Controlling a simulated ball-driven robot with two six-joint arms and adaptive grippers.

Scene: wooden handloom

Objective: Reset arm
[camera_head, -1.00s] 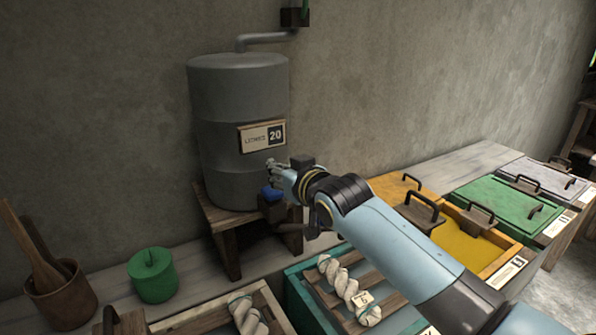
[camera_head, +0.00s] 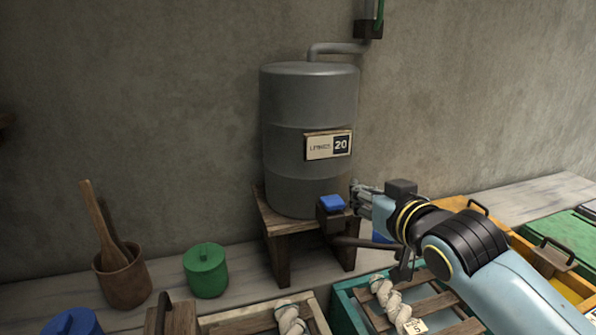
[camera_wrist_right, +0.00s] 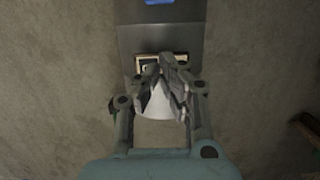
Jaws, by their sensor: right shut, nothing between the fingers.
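My right gripper (camera_head: 362,196) reaches in from the right in the head view. Its fingers are closed together and hold nothing. The fingertips are just right of a blue-topped tap (camera_head: 332,203) at the foot of a grey metal tank (camera_head: 300,100); I cannot tell whether they touch it. In the right wrist view the shut fingers (camera_wrist_right: 165,68) cover part of the tank's label, and a blue patch shows at the top edge. My left gripper is not in view.
The tank stands on a wooden stool (camera_head: 283,255) against a wall. A green lidded pot (camera_head: 205,272) and a brown pot (camera_head: 123,284) with wooden paddles stand at left. Teal-edged (camera_head: 347,312) and yellow (camera_head: 552,268) bins lie under and beside my arm.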

